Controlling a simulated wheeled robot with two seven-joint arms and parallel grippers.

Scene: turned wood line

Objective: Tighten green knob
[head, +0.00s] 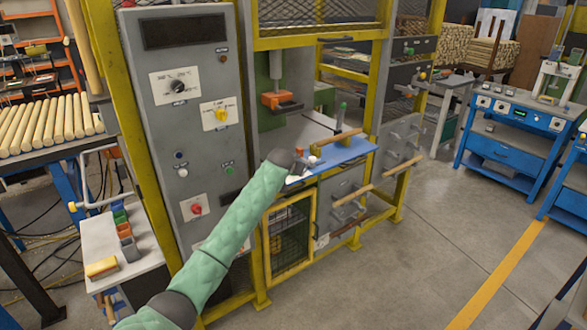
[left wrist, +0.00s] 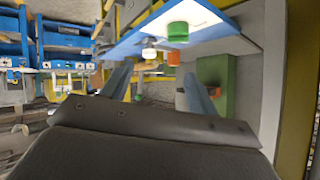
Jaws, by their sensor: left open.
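I cannot tell if that is the same knob. My left gripper (left wrist: 158,75) is open, its fingers apart and empty, near the board (head: 302,166). The knobs appear beyond or above its fingertips. My right gripper is not in view.
A wooden rod (head: 338,139) lies by the board. A wooden bar (head: 385,180) sticks out lower right. A yellow frame (head: 250,180) and grey control panel (head: 180,100) flank my left arm. The floor (head: 400,270) at right is clear, with a blue bench (head: 510,150) beyond.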

